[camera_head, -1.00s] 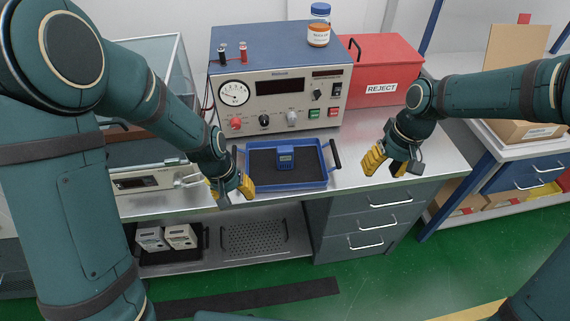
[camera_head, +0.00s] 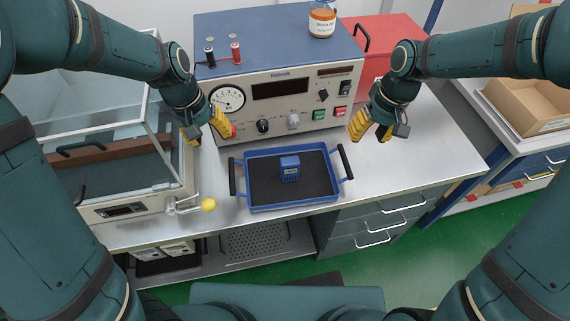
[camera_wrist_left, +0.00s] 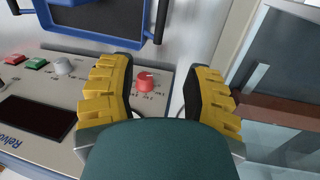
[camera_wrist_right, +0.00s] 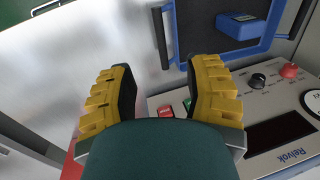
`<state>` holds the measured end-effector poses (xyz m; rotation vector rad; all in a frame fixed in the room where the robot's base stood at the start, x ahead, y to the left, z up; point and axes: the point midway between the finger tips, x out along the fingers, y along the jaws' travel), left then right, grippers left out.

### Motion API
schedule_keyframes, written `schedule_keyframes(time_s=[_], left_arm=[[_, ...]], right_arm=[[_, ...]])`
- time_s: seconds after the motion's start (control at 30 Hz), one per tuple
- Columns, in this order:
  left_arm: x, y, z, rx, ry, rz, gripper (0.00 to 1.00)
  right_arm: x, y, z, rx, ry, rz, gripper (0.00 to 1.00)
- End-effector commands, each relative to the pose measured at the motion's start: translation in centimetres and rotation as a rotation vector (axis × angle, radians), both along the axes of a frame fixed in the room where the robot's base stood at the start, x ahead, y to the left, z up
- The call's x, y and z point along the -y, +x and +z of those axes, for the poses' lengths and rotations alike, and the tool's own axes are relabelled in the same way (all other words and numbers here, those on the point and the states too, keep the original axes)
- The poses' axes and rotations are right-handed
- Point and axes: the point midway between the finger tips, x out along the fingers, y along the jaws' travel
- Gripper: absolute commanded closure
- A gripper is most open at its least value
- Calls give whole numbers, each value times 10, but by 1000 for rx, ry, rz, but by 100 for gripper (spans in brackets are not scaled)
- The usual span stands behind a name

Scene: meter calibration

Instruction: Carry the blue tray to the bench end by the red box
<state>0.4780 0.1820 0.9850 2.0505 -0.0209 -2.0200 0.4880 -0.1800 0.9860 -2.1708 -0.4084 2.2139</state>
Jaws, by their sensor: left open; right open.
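The blue tray (camera_head: 251,203) lies on the steel bench in front of the grey meter unit. It has a dark mat, black handles at its left and right ends, and a small blue meter (camera_head: 289,168) on it. The red box (camera_head: 384,62) is at the back right of the bench, partly hidden by my right arm. My left gripper (camera_head: 207,134) is open and empty, above the bench to the back left of the tray. My right gripper (camera_head: 369,131) is open and empty, to the back right of the tray. Both are apart from the handles.
The meter unit (camera_head: 270,62) stands behind the tray, with a bottle (camera_head: 322,20) on top. A glass-sided case (camera_head: 110,185) with a yellow-knobbed lever (camera_head: 208,204) is at left. The bench (camera_head: 420,150) right of the tray is clear. A cardboard box (camera_head: 525,105) sits on a side shelf.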

Motion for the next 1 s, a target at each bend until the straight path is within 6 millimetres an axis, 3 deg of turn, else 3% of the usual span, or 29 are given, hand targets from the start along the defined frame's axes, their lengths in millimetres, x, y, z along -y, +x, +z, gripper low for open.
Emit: schedule_keyframes(time_s=[0.3, 0.47, 1.0], left_arm=[[0, 0, -1, -1, 0, 0, 50], [3, 0, -13, -3, 0, -1, 50], [20, 2, -103, -4, 1, 0, 50]], right_arm=[[0, 0, -1, 0, 0, 0, 50], [-2, -1, -12, -3, 0, 0, 50], [-20, -4, -103, -4, -1, 1, 50]])
